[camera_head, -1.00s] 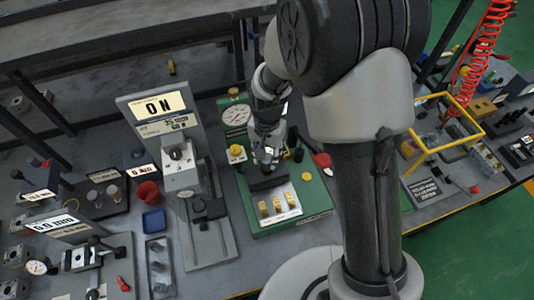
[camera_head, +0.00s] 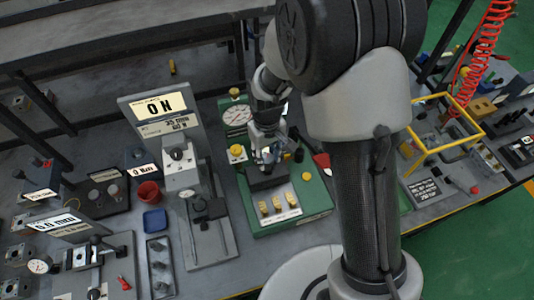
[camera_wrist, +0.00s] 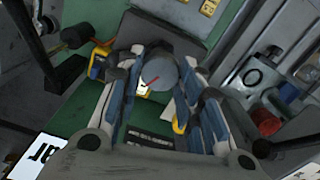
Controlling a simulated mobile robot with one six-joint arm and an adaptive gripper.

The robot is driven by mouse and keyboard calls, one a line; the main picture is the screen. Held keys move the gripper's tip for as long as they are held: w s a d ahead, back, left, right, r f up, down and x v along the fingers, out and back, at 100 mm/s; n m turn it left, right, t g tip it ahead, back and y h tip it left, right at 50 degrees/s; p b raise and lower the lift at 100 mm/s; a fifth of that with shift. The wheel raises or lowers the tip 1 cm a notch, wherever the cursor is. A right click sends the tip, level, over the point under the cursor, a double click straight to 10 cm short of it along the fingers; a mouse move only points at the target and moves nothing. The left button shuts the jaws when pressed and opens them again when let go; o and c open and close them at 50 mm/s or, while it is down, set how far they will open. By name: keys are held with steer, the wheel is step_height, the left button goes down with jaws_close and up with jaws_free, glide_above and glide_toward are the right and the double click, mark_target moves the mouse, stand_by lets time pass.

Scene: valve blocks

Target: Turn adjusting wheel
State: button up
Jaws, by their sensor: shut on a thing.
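The adjusting wheel (camera_wrist: 160,73) is a round grey knob with a red mark on its face, seen in the wrist view between my fingers. My gripper (camera_wrist: 158,82) is shut on the wheel, with a blue-grey finger on either side. In the head view my gripper (camera_head: 268,154) points down over the green valve block (camera_head: 310,201), above its dark middle part. The wheel is hidden by my fingers in the head view.
A round gauge (camera_head: 237,116) and a yellow knob (camera_head: 237,152) are close to the left of my gripper. A grey stand with a display (camera_head: 160,107) rises further left. A yellow frame (camera_head: 437,152) stands to the right. Several yellow pieces sit at the block's front.

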mark_target(267, 159)
steer(key=n, duration=0.5)
stand_by(0.5)
steer(key=o, duration=1.1)
steer(key=shift+c, duration=0.2)
steer(key=shift+r, duration=0.1)
step_height(267, 159, up, 12)
steer(key=shift+s, duration=0.1)
stand_by(0.3)
